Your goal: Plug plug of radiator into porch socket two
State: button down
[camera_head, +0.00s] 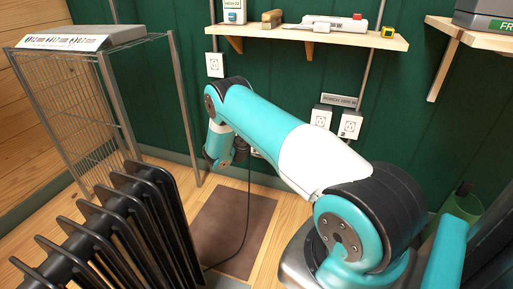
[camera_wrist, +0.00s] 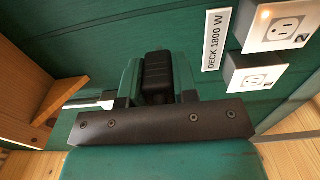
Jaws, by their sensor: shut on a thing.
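My gripper (camera_wrist: 158,90) is shut on the black plug (camera_wrist: 157,68), which sits between its two fingers in the wrist view. In the head view my arm bends down near the green wall and mostly hides the gripper and plug. A black cable (camera_head: 248,205) hangs from there to the floor by the black finned radiator (camera_head: 150,225). The label reading PORCH (camera_head: 339,101) is on the wall to the right, with two white sockets below it, a left one (camera_head: 321,117) and a right one (camera_head: 350,124). Their numbers are too small to read in the head view.
In the wrist view a DECK 1800 W label (camera_wrist: 216,39) stands beside two outlets, an upper one (camera_wrist: 282,27) with an orange light and a lower one (camera_wrist: 256,78). A shelf (camera_head: 300,36) overhangs the porch sockets. A wire rack (camera_head: 110,110) stands left.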

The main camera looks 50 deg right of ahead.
jog(key=s+d+b, duration=0.2)
jog(key=s+b, duration=0.2)
jog(key=s, duration=0.2)
jog(key=shift+d+f+b, duration=0.2)
jog(key=shift+d+b, duration=0.05)
jog(key=shift+b, duration=0.1)
jog(key=b, duration=0.2)
jog(key=shift+s+d+b, duration=0.2)
jog(key=shift+s+b, duration=0.05)
jog(key=shift+b, duration=0.1)
jog(key=shift+s+b, duration=0.1)
jog(key=shift+b, duration=0.25)
jog(key=s+d+b, duration=0.5)
jog(key=s, duration=0.7)
jog(key=s+d+b, duration=0.5)
jog(key=s, duration=0.7)
jog(key=shift+s+r+b, duration=0.2)
jog(key=shift+b, duration=0.15)
dwell(0.4)
